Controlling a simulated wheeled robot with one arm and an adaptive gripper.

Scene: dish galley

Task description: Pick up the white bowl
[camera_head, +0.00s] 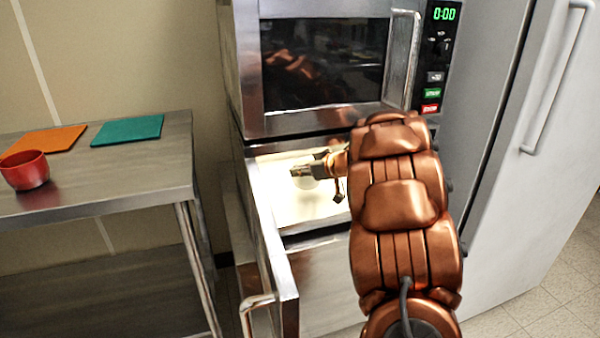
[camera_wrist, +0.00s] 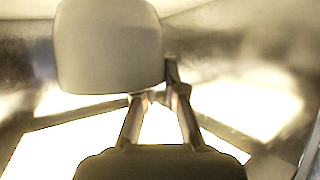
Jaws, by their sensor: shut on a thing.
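The white bowl (camera_wrist: 108,45) fills the upper left of the wrist view, at the fingertips. In the head view only a small pale part of the bowl (camera_head: 305,184) shows below the fingers, inside the lit compartment (camera_head: 270,205) under the microwave. My gripper (camera_head: 299,171) reaches into this compartment and is shut on the bowl's edge. The gripper's fingers (camera_wrist: 156,96) come together at the bowl's lower right side in the wrist view. The exact contact and any gap under the bowl are hard to see.
The compartment's open metal door (camera_head: 270,240) stands out toward me on the left. A microwave (camera_head: 322,65) is just above, and a tall fridge (camera_head: 520,150) stands right. A steel table (camera_head: 110,185) at left holds a red bowl (camera_head: 25,171), an orange mat (camera_head: 48,139) and a teal mat (camera_head: 128,130).

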